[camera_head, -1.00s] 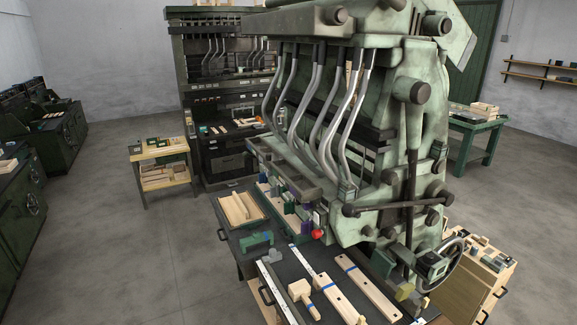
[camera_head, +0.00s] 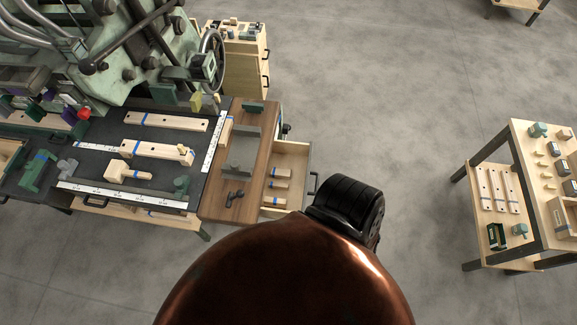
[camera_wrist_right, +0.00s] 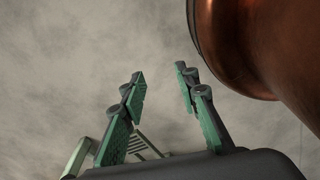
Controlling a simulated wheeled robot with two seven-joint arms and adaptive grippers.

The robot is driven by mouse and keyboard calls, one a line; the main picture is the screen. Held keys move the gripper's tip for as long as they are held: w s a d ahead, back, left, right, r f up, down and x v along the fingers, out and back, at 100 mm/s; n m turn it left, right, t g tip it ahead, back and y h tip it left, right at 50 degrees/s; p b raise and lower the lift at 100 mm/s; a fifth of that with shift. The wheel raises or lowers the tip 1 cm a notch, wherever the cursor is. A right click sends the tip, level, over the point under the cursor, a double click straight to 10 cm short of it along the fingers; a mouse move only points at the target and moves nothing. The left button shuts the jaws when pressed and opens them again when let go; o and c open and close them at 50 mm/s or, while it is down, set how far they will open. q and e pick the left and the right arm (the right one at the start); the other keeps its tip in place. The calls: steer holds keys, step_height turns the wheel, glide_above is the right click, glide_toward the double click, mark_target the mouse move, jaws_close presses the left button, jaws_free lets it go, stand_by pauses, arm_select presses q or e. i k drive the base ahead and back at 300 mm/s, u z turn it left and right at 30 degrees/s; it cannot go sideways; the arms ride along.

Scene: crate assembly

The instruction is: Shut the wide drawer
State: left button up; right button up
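An open wooden drawer (camera_head: 293,153) sticks out from the right end of the dark workbench in the head view. Several small wooden blocks with blue bands (camera_head: 279,185) lie in it. Its dark front panel faces right and carries a handle (camera_head: 313,182). A black part of my arm hides the space just below and right of the front. My right gripper (camera_wrist_right: 160,78) is open in the right wrist view, with green-padded fingers apart and nothing between them. My left gripper is not in view.
The workbench top (camera_head: 100,155) carries wooden pieces, white rulers and a brown board (camera_head: 212,200) beside the drawer. A green machine (camera_head: 120,50) stands behind. A wooden table (camera_head: 530,190) stands at the far right. The floor between is clear.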

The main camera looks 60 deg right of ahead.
mark_target(297, 156)
steer(key=u, duration=0.4)
steer(key=k, duration=1.35)
steer(key=z, duration=1.6)
steer(key=i, duration=0.5)
steer(key=z, duration=0.05)
